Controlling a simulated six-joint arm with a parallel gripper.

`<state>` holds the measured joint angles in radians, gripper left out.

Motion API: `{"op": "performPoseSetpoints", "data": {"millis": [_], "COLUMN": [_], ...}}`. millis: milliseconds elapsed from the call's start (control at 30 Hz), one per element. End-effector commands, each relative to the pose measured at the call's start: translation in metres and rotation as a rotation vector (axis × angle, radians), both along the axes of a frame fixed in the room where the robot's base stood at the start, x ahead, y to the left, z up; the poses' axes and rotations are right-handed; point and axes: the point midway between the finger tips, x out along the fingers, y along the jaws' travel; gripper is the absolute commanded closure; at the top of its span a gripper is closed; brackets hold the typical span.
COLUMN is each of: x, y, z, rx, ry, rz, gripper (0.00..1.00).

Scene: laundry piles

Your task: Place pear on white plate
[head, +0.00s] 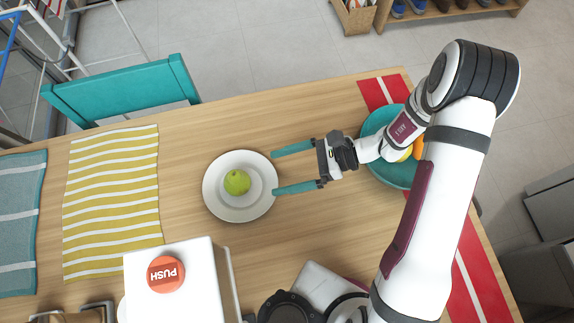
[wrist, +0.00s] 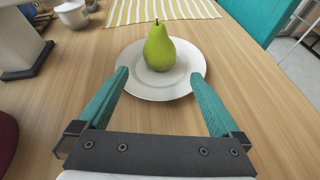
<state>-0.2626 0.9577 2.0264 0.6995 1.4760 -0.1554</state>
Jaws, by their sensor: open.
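A green pear (head: 237,182) stands upright on the white plate (head: 216,206), near its middle. In the wrist view the pear (wrist: 160,48) shows its stem up, and the plate (wrist: 190,82) lies under it. My gripper (head: 272,170) is open and empty, with its two teal fingers at the right edge of the plate, pointing left toward the pear. In the wrist view my gripper (wrist: 158,82) has its fingertips apart on either side of the near rim, with the pear beyond them, not touched by either finger.
A teal bowl (head: 377,121) with orange and yellow fruit, partly hidden by my arm, sits at right on a red striped runner (head: 372,95). A yellow striped mat (head: 112,200) lies left. A white box with a red PUSH button (head: 166,274) stands in front. A teal chair (head: 125,92) is behind.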

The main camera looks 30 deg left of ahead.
Motion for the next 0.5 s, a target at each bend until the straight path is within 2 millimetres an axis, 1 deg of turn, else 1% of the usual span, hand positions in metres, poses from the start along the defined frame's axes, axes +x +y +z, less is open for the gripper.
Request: {"op": "performPoseSetpoints", "data": {"millis": [100,200,267,367,400,467,500], "x": [0.005,0.005,0.006,0.008,0.006,-0.002,-0.009], "y": [-0.006,-0.007,-0.011,-0.031,-0.044,-0.069,-0.087], "z": [0.003,0.005,0.013,0.051,0.071,0.101,0.117], "rx": [0.0,-0.001,-0.001,-0.017,-0.033,-0.075,-0.113], "ry": [0.0,-0.002,-0.027,-0.146,-0.219,-0.339,-0.421], "rz": [-0.001,0.002,0.015,0.079,0.116,0.177,0.216], "gripper": [0.0,0.0,0.0,0.0,0.0,0.0,0.0]}}
